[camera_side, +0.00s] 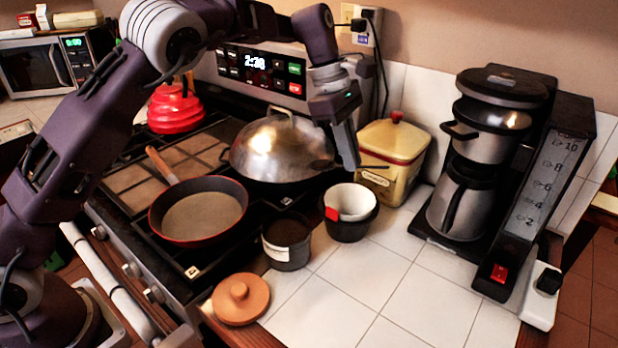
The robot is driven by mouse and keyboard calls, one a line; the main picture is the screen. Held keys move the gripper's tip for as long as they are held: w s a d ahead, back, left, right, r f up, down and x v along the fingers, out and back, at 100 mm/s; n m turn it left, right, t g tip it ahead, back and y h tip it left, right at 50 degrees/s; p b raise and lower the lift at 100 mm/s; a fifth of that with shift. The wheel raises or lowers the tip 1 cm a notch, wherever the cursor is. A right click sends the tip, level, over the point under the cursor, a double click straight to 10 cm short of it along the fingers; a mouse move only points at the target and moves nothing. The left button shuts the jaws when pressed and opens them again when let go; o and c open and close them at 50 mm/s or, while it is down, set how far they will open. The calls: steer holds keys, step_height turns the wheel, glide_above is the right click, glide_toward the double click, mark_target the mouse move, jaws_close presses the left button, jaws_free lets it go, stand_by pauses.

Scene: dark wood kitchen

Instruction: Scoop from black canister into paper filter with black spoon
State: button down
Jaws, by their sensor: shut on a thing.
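The black canister (286,254) stands open on the white tile counter, with a white label on its side and dark brown contents inside. The white paper filter (352,199) sits in a black holder (349,229) just to its right and behind, with a small red tag at the rim. My gripper (350,166) is above the back of the paper filter, pointing down, its fingers shut. A thin dark piece (375,167) sticks out to the right of the fingertips, apparently part of the black spoon. The rest of the spoon, including its bowl, cannot be made out.
A round terracotta-coloured lid (240,299) lies at the front counter edge. A skillet (199,212) and a domed pan (282,148) are on the stove to the left. A cream tin (392,160) stands behind the filter. A coffee maker (482,160) stands right. Front tiles are clear.

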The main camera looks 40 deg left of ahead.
steer(key=w+n+t+h, duration=0.1)
steer(key=h, duration=0.1)
steer(key=w+n+t+h, duration=0.1)
steer(key=n+t+h, duration=0.1)
steer(key=w+n+t+h, duration=0.1)
steer(key=t+h, duration=0.1)
steer(key=shift+d+f+h, duration=0.25)
steer(key=shift+f+h, duration=0.05)
stand_by(0.6)
stand_by(0.4)
